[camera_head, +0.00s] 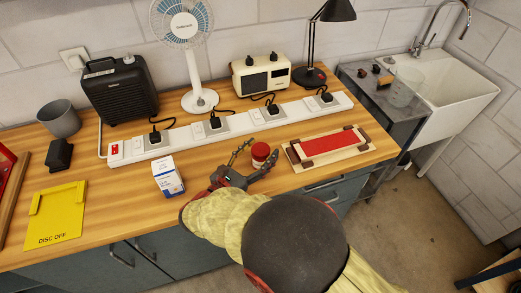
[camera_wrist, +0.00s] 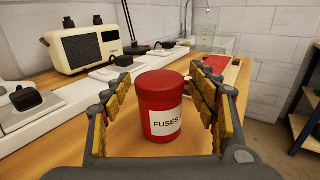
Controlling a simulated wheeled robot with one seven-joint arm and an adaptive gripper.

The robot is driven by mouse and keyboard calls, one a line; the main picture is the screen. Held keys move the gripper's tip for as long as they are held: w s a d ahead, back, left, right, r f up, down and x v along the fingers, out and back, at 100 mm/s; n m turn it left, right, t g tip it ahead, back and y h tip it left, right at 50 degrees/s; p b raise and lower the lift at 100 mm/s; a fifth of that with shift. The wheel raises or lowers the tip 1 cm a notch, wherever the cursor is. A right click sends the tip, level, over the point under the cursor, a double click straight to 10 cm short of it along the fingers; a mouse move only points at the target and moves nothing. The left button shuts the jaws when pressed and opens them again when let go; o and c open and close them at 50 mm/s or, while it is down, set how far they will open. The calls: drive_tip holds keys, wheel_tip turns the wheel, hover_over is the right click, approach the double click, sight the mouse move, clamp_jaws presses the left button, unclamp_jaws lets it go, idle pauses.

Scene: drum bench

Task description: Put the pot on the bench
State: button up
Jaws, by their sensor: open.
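A small red pot (camera_head: 260,154) with a red lid and a white band stands upright at the front of the wooden bench (camera_head: 105,205). In the wrist view, the pot (camera_wrist: 160,108) shows a white label reading "FUSES". My gripper (camera_head: 257,161) is open, its fingers pointing at the pot. In the wrist view, the fingers of my gripper (camera_wrist: 163,85) are on either side of the pot, with a gap at its left; whether the right finger touches it I cannot tell. The pot's base appears to rest on the wood.
A white power strip (camera_head: 230,124) with black plugs runs behind the pot. A blue-white carton (camera_head: 168,176) stands left of my gripper. A wooden tray with a red panel (camera_head: 328,142) lies to the right. A cream radio (camera_head: 261,75), fan and lamp stand behind.

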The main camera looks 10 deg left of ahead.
drive_tip(key=p+v, duration=0.1)
drive_tip(key=v, duration=1)
drive_tip(key=shift+s+a+p, duration=0.15)
drive_tip(key=shift+s+p, duration=0.2)
